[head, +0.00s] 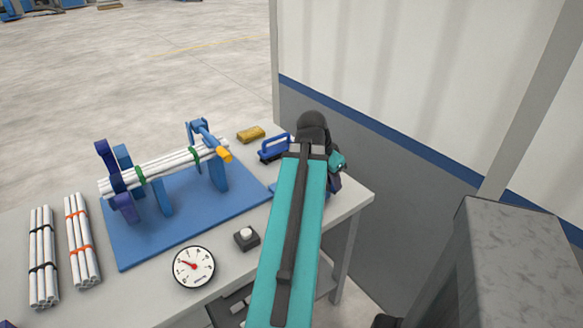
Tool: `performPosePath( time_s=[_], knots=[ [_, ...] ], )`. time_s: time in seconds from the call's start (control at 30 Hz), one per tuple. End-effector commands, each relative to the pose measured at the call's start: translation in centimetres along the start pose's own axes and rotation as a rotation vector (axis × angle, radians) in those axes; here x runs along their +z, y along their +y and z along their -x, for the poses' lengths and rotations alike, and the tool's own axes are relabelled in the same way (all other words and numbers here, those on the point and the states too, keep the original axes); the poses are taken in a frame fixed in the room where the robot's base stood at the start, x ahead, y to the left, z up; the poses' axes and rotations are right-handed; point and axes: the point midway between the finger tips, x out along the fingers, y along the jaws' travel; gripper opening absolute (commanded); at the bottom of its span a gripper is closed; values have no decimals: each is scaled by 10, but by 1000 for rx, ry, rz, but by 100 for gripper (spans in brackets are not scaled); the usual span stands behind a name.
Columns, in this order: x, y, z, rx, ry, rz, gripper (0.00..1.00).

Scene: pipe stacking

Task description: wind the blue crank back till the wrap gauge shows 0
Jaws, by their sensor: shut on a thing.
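The blue crank (201,133) is at the right end of the pipe jig, with an orange-yellow handle (224,155) sticking out toward the front. Nothing of mine touches this handle. White pipes (172,168) lie across the jig's blue uprights, with green bands around them. The round white gauge (193,267) is at the table's front; its red needle points to the upper left, and its numbers are too small to read. My arm reaches over the table's right end, well right of the crank. My gripper's fingers, and anything between them, are hidden behind my arm and wrist.
A blue base plate (190,222) carries the jig. Pipe bundles with black bands (43,257) and orange bands (82,241) lie at left. A button box (246,238), a yellow block (250,134) and a blue-handled item (272,148) are near my arm. A wall (400,160) stands behind.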

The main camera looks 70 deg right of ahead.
Motion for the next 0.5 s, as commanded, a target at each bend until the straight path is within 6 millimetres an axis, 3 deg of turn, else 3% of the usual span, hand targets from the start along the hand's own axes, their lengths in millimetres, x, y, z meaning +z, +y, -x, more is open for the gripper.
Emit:
performPosePath(
  time_s=[0.5],
  knots=[
    [10, -2, 0, -11, -1, 4, 4]
  ],
)
